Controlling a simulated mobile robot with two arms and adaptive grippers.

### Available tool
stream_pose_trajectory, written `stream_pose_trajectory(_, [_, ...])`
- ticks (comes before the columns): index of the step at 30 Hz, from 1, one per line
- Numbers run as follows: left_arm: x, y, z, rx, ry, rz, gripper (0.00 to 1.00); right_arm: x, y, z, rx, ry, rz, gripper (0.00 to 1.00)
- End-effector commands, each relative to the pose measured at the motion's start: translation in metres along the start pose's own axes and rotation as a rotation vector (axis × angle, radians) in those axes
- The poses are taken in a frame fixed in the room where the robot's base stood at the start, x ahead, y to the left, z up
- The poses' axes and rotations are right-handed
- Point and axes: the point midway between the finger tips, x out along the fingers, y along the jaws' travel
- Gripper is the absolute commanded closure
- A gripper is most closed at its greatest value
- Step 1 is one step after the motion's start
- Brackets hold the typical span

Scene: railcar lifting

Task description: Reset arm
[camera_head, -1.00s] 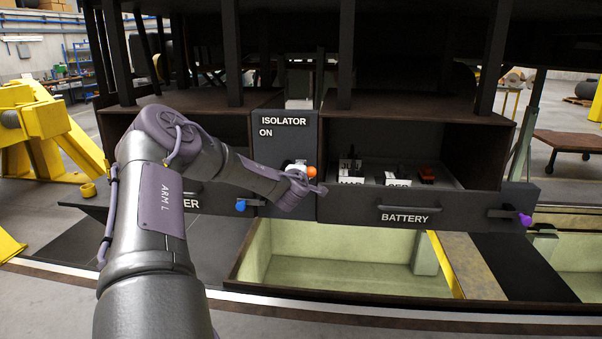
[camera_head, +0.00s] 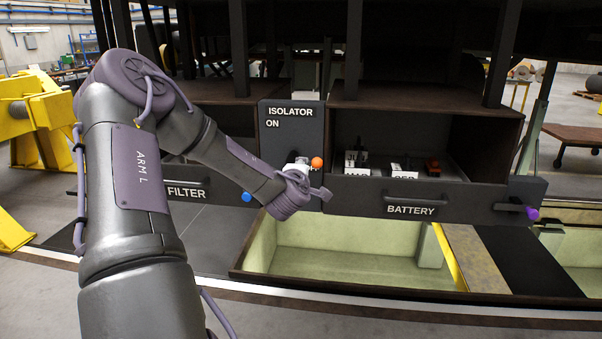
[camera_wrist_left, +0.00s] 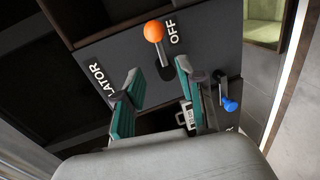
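The isolator panel (camera_head: 290,133) carries an ISOLATOR label with ON near its top. Its lever ends in an orange knob (camera_head: 316,162), low on the panel. In the left wrist view the orange knob (camera_wrist_left: 154,31) stands beside the word OFF. My left gripper (camera_wrist_left: 158,70) is open there, its two teal fingers spread apart with nothing between them; the knob lies beyond the fingertips. In the head view my left arm reaches in front of the panel, and its wrist mostly hides the fingers. My right gripper is not in view.
The battery drawer (camera_head: 368,197) is right of the panel, with a purple-ended latch (camera_head: 532,213). The filter drawer (camera_head: 206,191) is left, near a blue knob (camera_head: 247,197). An open pit (camera_head: 340,262) lies below. Yellow equipment (camera_head: 40,110) stands at left.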

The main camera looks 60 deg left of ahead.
Motion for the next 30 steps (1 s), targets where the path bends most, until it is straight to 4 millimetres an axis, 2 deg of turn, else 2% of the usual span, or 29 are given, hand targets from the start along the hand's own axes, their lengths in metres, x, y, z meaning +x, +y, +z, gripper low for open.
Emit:
stream_pose_trajectory(6, [-0.010,0.000,-0.001,0.000,0.001,0.000,0.61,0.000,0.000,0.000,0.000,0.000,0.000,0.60])
stream_pose_trajectory(23, [-0.010,-0.001,-0.001,-0.002,0.001,-0.002,0.61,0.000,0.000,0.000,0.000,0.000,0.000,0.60])
stream_pose_trajectory(26, [-0.004,-0.011,-0.001,-0.056,0.000,-0.018,0.61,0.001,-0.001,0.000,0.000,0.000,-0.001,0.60])
stream_pose_trajectory(29, [0.013,-0.039,-0.003,-0.212,0.004,-0.062,0.61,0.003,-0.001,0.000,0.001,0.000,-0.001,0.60])
stream_pose_trajectory(30, [0.022,-0.056,-0.004,-0.306,0.009,-0.087,0.61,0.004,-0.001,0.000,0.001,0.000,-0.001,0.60])
